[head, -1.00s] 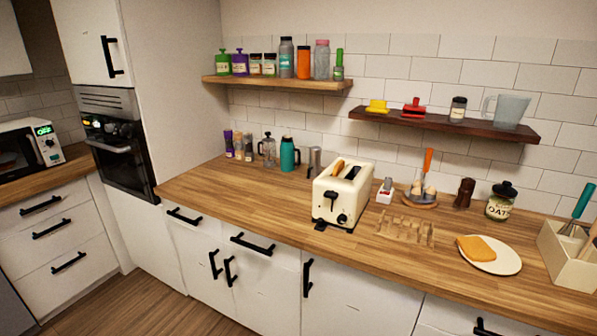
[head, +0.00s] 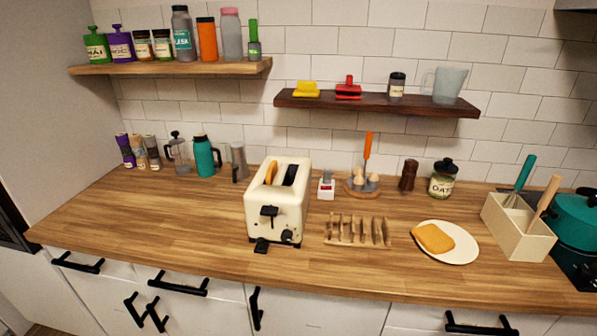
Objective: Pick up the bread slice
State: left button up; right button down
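A golden-brown bread slice (head: 434,238) lies flat on a round white plate (head: 462,253) on the right part of the wooden counter. Another slice (head: 271,172) shows in the left slot of the cream toaster (head: 275,212), left of the plate; the toaster's right slot looks dark and empty. Neither of my grippers shows in the head view.
A wooden toast rack (head: 357,231) stands between toaster and plate. An oats jar (head: 442,180) stands behind the plate.

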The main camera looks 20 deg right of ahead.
aim_at(271, 170)
jog(key=z, duration=0.15)
jog(key=i, duration=0.25)
jog(key=z, duration=0.2)
jog(key=k, duration=1.35)
jog(key=z, duration=0.85)
jog(key=i, duration=1.35)
jog(key=u, duration=0.35)
